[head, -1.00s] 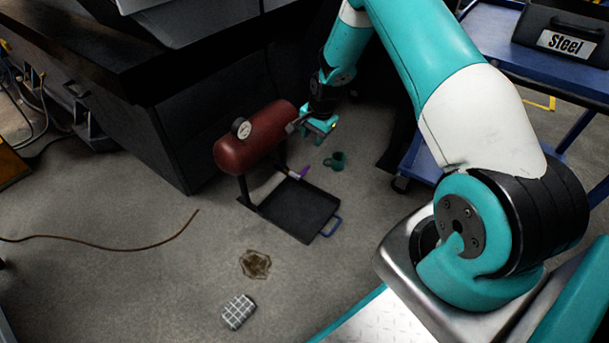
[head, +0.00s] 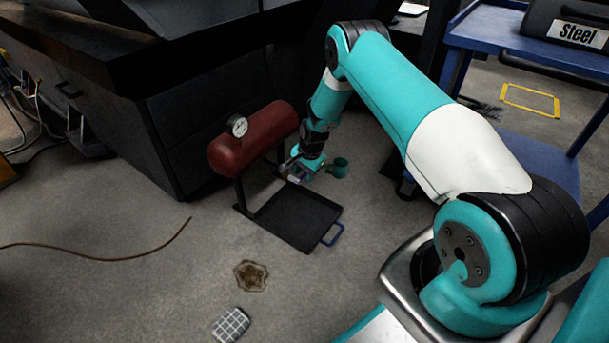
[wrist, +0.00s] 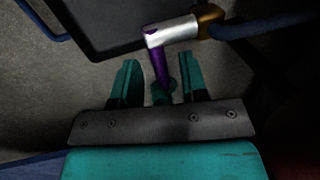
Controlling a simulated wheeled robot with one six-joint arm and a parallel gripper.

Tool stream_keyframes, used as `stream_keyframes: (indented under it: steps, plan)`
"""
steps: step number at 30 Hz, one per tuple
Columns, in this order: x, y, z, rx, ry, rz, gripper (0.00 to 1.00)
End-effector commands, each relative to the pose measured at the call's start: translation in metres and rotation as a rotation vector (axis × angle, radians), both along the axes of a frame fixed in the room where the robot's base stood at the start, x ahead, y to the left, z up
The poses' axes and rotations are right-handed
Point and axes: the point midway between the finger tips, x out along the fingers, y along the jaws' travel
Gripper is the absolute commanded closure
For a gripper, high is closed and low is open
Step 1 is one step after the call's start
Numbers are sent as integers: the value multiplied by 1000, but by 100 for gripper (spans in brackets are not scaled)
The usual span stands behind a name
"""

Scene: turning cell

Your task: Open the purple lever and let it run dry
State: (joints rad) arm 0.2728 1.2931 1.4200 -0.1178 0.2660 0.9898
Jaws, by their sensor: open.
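The purple lever (wrist: 160,66) hangs from a silver valve (wrist: 172,33) with a brass fitting in the wrist view. My gripper (wrist: 157,62) is open, with one teal finger on each side of the lever; I cannot tell whether either touches it. In the head view my gripper (head: 297,171) is low beside the red tank (head: 250,140) and largely hides the lever. The black drip tray (head: 296,217) lies on the floor below; it also shows in the wrist view (wrist: 112,18). No liquid stream is visible.
A green mug (head: 339,168) stands on the floor close to my gripper. A dial gauge (head: 237,126) sits on the tank. A blue cart (head: 535,155) stands right.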

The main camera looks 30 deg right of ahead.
Motion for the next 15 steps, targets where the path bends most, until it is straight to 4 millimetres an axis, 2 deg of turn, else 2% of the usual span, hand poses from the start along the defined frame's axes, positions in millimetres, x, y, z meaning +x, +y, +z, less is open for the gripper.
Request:
stream_keyframes:
  steps: [6,11,15]
  plan:
    - [0,0,0,0,0,0,62]
    - [0,0,0,0,0,0,99]
    - [0,0,0,0,0,0,100]
